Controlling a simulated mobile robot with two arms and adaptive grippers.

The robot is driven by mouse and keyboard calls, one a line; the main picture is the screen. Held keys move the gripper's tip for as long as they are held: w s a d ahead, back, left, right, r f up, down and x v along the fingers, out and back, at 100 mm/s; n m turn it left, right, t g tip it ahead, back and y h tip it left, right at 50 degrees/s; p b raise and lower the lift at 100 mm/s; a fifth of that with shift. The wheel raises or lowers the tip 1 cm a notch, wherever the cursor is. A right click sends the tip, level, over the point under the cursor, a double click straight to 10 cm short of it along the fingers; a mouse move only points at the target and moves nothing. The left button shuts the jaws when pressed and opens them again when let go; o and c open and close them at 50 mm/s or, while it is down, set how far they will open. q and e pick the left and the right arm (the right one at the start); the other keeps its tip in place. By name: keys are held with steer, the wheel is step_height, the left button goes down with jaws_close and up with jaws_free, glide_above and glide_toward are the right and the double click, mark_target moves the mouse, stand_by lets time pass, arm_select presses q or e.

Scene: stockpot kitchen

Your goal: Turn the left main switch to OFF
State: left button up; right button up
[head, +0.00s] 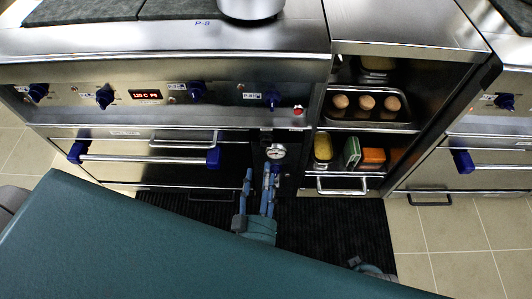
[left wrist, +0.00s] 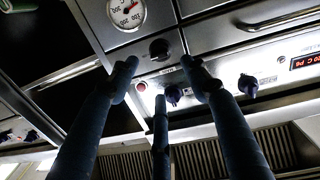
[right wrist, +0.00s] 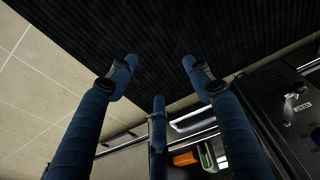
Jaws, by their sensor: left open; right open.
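A round black knob (left wrist: 159,48), which looks like the main switch, sits on a steel panel in the left wrist view, beside a white dial gauge (left wrist: 127,12). Its marked position is too small to read. The gauge also shows in the head view (head: 275,151). My left gripper (head: 259,174) is open and empty in front of this panel, below the gauge. In the left wrist view its fingertips (left wrist: 160,68) lie on either side of the knob's line, apart from it as far as I can tell. My right gripper (right wrist: 160,72) is open and empty above the dark floor mat.
Blue knobs (head: 197,90) and a red display (head: 146,95) line the stove front. A red button (head: 298,111) is near the panel. An oven handle (head: 145,159) juts out at left. Open shelves with eggs (head: 366,102) and food boxes (head: 373,157) stand right. A stockpot (head: 250,8) sits on top.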

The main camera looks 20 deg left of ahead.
mark_target(265, 146)
arm_select(q)
steer(key=shift+b+x, duration=0.4)
steer(key=shift+x, duration=4.7)
arm_select(e)
steer(key=shift+w+a+r, duration=0.1)
steer(key=shift+w+r, duration=0.2)
steer(key=shift+r, duration=0.55)
steer(key=shift+w+a+r, duration=0.1)
steer(key=shift+w+r, duration=0.15)
steer(key=shift+r, duration=0.55)
arm_select(q)
steer(key=c, duration=1.1)
steer(key=shift+c, duration=0.2)
arm_select(e)
steer(key=shift+d, duration=0.1)
